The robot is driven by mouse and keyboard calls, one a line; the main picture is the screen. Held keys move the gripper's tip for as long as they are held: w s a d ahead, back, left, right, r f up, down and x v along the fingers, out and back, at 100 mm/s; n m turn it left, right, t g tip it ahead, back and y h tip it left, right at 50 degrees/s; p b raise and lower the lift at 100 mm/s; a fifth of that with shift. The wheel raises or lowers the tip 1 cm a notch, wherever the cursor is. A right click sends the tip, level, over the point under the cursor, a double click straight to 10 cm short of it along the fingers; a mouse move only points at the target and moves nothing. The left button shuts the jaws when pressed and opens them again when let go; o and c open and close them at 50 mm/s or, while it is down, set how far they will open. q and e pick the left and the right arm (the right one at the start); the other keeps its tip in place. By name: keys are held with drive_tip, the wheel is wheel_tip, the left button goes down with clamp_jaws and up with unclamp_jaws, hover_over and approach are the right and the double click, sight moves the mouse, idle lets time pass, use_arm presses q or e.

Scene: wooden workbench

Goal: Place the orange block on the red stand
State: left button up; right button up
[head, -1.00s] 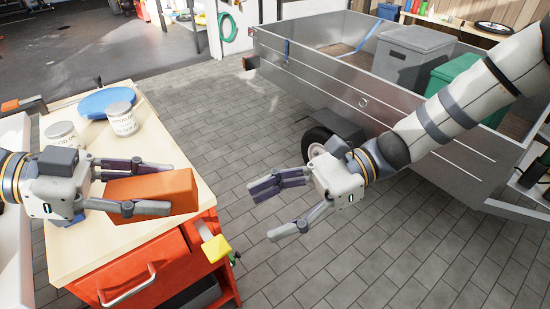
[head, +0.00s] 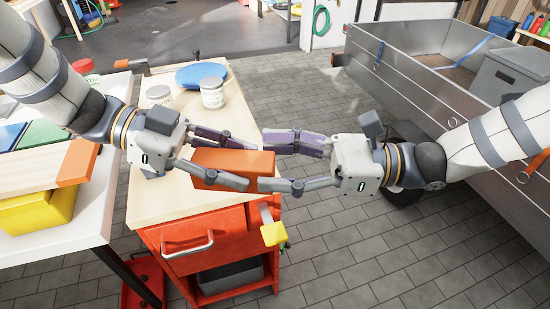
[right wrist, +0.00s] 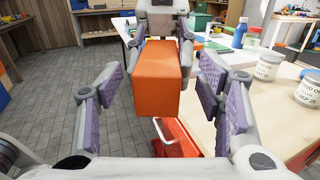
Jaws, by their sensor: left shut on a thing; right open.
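The orange block (head: 236,166) is held level above the front right part of the wooden workbench. My left gripper (head: 238,162) is shut on it, with fingers along its far and near sides. My right gripper (head: 266,164) is open at the block's right end. In the right wrist view, the orange block (right wrist: 160,80) points in between my right gripper's purple-padded fingers (right wrist: 165,95), with gaps visible at both sides. My left gripper shows behind it (right wrist: 162,18). I cannot make out a clear red stand.
The workbench (head: 150,205) has a red drawer cabinet (head: 200,240) below. A metal trailer (head: 430,75) stands at right.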

drive_tip(key=shift+a, duration=0.3)
drive_tip(key=shift+c, duration=0.6)
drive_tip(key=c, duration=1.2)
use_arm(q)
drive_tip(key=o, duration=1.3)
use_arm(e)
drive_tip(key=shift+c, duration=0.2)
use_arm(q)
drive_tip(key=shift+o, duration=0.2)
